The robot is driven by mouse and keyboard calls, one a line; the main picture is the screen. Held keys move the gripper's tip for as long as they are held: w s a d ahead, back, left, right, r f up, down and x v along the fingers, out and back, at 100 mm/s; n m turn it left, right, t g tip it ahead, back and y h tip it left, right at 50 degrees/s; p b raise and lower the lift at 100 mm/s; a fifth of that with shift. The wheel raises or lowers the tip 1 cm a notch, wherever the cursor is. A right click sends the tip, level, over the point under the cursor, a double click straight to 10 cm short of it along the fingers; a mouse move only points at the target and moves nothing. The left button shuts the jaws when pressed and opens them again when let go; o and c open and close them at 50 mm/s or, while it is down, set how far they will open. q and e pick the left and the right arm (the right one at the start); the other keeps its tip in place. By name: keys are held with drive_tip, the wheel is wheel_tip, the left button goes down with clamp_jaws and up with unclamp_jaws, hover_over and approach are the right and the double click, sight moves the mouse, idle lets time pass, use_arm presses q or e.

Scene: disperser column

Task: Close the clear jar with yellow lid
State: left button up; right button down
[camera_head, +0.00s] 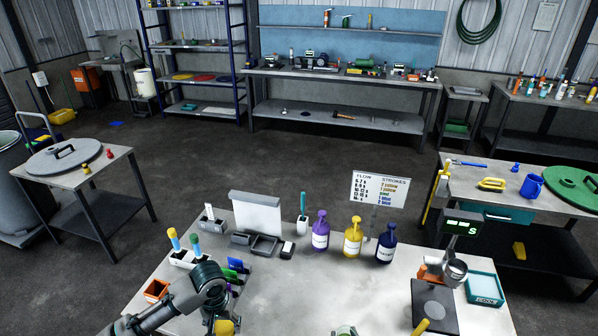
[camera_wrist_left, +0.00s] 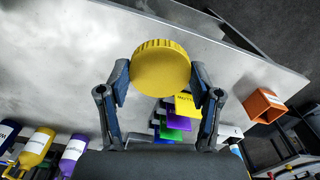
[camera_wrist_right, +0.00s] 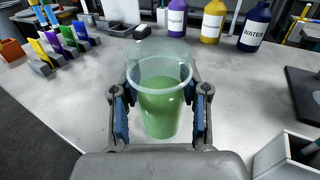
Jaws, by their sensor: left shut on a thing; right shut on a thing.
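The yellow lid (camera_wrist_left: 160,68) is round with a ribbed edge, and my left gripper (camera_wrist_left: 160,85) is shut on it by its sides. In the head view the lid (camera_head: 224,327) shows at the bottom edge, under my left gripper (camera_head: 218,312). The clear jar (camera_wrist_right: 160,95) holds green contents and its top is open. My right gripper (camera_wrist_right: 160,112) is shut around the jar's sides, and the jar looks upright. In the head view only a bit of the jar (camera_head: 345,330) seems to show at the bottom edge. The lid is apart from the jar, to its left.
Purple (camera_head: 320,232), yellow (camera_head: 353,238) and dark blue (camera_head: 387,243) bottles stand at the table's back. An orange bin (camera_head: 156,290) and a rack of coloured items (camera_head: 237,267) are near my left arm. A dark plate device (camera_head: 434,306) stands right. The table's middle is clear.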

use_arm(q)
drive_tip(key=shift+w+f, duration=0.1)
use_arm(e)
drive_tip(key=w+d+r+m+h, duration=0.2)
drive_tip(key=w+d+h, duration=0.1)
drive_tip(key=d, duration=0.3)
drive_tip(key=shift+d+r+m+t+h, duration=0.2)
drive_tip(key=shift+d+m+t+h, duration=0.1)
drive_tip(key=shift+d+h, duration=0.1)
drive_tip(key=shift+a, duration=0.15)
drive_tip(key=s+a+n+g+y, duration=0.1)
drive_tip(key=a+n+g+y, duration=0.3)
drive_tip(key=a+n+y, duration=0.4)
drive_tip(key=a+r+y, duration=0.1)
drive_tip(key=a+y, duration=0.2)
drive_tip(key=a, duration=0.3)
drive_tip(key=shift+s+a+y, duration=0.15)
drive_tip(key=shift+s+y, duration=0.15)
drive_tip(key=shift+s, duration=0.05)
use_arm(q)
drive_tip(key=shift+d, duration=0.1)
